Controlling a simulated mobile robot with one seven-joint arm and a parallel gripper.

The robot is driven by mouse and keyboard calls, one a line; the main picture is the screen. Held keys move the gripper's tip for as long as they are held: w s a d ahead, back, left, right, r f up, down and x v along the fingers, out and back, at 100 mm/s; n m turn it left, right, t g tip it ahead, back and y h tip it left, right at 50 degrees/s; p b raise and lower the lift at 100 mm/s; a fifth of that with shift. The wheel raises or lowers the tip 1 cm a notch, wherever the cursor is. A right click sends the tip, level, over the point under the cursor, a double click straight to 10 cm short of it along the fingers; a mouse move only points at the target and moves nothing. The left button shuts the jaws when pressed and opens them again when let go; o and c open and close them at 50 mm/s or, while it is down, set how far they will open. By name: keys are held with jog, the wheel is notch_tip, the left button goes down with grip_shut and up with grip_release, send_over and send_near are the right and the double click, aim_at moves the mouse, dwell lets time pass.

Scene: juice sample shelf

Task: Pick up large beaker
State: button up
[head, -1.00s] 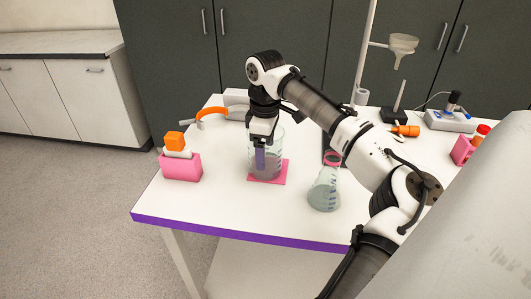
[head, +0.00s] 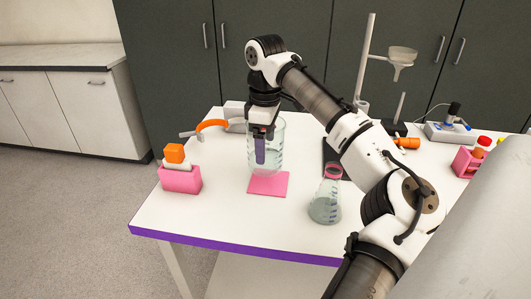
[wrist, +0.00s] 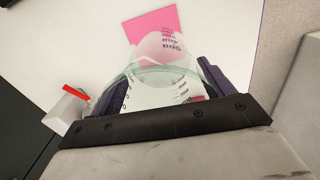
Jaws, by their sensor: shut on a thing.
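The large beaker (head: 272,160) is clear glass with printed markings. In the head view it hangs upright above a pink square mat (head: 268,183), which is now bare. My gripper (head: 261,148) is shut on the beaker's wall, with one dark purple finger visible on the near side. In the wrist view the beaker (wrist: 165,65) sits between the two fingers of my gripper (wrist: 165,90), and the pink mat (wrist: 150,23) shows beyond it. The beaker's far side is partly hidden by my gripper.
An Erlenmeyer flask (head: 325,203) with a pink collar stands close to the right of the mat. A pink holder (head: 181,179) with an orange-topped item stands at left. A stand with a funnel (head: 401,58) is behind. The white table's front left is clear.

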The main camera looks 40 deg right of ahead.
notch_tip(320, 180, up, 14)
jog(key=p, duration=0.1)
jog(key=shift+r, duration=0.15)
dwell(0.6)
